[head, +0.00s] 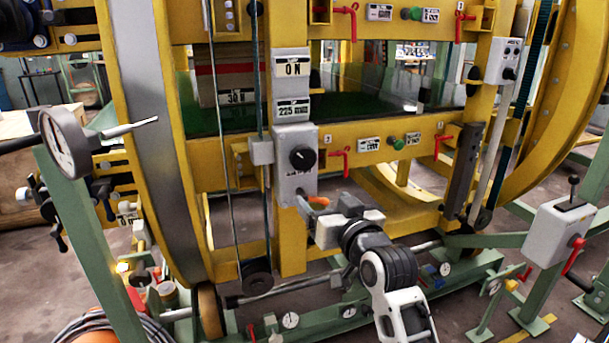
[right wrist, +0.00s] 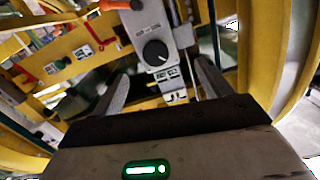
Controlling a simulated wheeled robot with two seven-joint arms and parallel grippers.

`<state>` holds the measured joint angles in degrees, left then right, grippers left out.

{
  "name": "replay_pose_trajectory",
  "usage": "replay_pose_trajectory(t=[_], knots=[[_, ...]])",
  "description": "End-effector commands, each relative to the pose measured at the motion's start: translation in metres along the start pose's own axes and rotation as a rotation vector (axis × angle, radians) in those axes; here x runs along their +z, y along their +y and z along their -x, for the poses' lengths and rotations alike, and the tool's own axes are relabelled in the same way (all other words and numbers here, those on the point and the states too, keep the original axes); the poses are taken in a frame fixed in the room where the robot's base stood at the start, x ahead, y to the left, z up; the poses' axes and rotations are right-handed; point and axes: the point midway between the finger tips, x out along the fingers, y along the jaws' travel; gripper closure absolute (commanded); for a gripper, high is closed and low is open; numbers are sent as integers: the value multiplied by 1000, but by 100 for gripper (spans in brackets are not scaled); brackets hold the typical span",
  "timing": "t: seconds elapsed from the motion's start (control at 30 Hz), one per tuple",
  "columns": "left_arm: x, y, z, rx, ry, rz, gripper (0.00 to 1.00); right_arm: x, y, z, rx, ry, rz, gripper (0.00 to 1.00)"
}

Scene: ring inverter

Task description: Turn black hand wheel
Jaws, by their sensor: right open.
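A round black knob (head: 302,157) sits on a grey control box on the yellow frame; it is the nearest match to a hand wheel in front of my right gripper. It also shows in the right wrist view (right wrist: 155,52), with a white pointer mark. My right gripper (head: 313,210) is just below and in front of the box in the head view. In the right wrist view its fingers (right wrist: 165,80) are spread, with nothing held between them. A black round wheel (head: 257,277) is low on the frame. My left gripper is not in view.
An orange handle (head: 319,201) is close to my right gripper. Red levers (head: 443,146) and green knobs (head: 398,143) line the yellow beam. A round dial (head: 65,143) stands at left, a grey lever box (head: 560,235) at right. Green rails run low.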

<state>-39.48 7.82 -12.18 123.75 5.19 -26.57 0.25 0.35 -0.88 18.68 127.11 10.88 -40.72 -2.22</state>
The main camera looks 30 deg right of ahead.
Motion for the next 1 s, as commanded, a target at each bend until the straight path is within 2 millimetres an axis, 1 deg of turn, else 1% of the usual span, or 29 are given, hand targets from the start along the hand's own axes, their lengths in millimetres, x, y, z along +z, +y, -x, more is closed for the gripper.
replay_pose_trajectory(t=[0.03, 0.1, 0.17, 0.27, 0.37, 0.6, 0.8, 0.9, 1.0], knots=[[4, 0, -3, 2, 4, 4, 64, -10, 7, -2, 14, 32, -22, 22], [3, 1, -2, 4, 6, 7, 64, -21, 12, -3, 24, 52, -37, 22], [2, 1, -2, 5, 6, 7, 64, -25, 14, -6, 27, 58, -42, 22], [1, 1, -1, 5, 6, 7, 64, -26, 14, -16, 27, 57, -42, 22], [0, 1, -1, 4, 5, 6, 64, -28, 14, -34, 26, 57, -43, 22], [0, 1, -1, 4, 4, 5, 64, -30, 15, -87, 26, 56, -41, 22], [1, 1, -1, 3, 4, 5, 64, -32, 16, -128, 26, 56, -40, 22], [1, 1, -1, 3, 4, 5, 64, -32, 17, -142, 26, 56, -40, 22], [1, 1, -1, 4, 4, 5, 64, -33, 17, -153, 26, 55, -40, 22]])
